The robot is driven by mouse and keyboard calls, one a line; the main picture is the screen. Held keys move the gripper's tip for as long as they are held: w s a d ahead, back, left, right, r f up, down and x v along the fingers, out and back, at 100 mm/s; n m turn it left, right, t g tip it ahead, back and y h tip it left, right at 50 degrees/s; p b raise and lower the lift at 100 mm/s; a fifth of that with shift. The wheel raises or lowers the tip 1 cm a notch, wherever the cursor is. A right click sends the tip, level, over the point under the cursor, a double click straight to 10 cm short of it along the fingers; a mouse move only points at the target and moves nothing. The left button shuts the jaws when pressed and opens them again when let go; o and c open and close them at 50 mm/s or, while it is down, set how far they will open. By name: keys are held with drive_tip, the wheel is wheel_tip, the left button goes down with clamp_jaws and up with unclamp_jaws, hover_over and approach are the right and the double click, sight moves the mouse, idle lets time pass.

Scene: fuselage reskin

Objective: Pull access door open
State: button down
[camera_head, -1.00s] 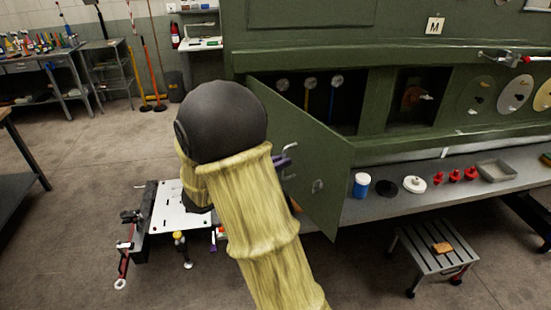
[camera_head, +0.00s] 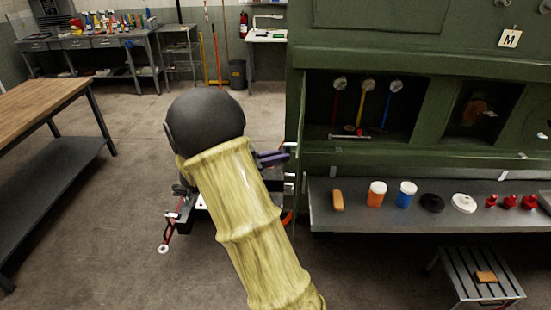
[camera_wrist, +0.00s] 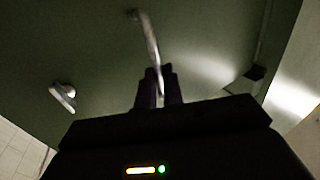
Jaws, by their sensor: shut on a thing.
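The access door is a dark green panel that fills most of the wrist view (camera_wrist: 90,45). In the head view it is swung out from the fuselage and seen nearly edge-on at the left of its opening. Its pale bar handle (camera_wrist: 150,45) runs between the dark fingers of my gripper (camera_wrist: 158,82), which is shut on it. In the head view the purple fingers of my gripper (camera_head: 273,158) meet the handle, and my arm hides part of the door. The opening (camera_head: 400,100) is uncovered, with red, yellow and blue rods inside.
A grey ledge (camera_head: 330,218) below the opening holds jars, lids and red parts. A step stool (camera_head: 475,262) stands at lower right. A wooden-topped table (camera_head: 40,100) is at left.

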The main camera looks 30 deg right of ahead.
drive_tip(key=shift+w+d+r, duration=0.15)
drive_tip(key=shift+w+r, duration=0.1)
drive_tip(key=shift+r, duration=0.05)
drive_tip(key=c, duration=1.8)
unclamp_jaws()
drive_tip(key=shift+o, duration=1.3)
drive_tip(key=shift+w+d+f, duration=0.3)
drive_tip(key=shift+w+d, duration=0.1)
drive_tip(key=shift+d, duration=0.15)
drive_tip(key=s+b+v, duration=0.1)
drive_tip(key=b+v, duration=0.3)
drive_tip(key=v, duration=1.4)
drive_tip(key=shift+a+b, duration=0.2)
drive_tip(key=shift+b, duration=0.2)
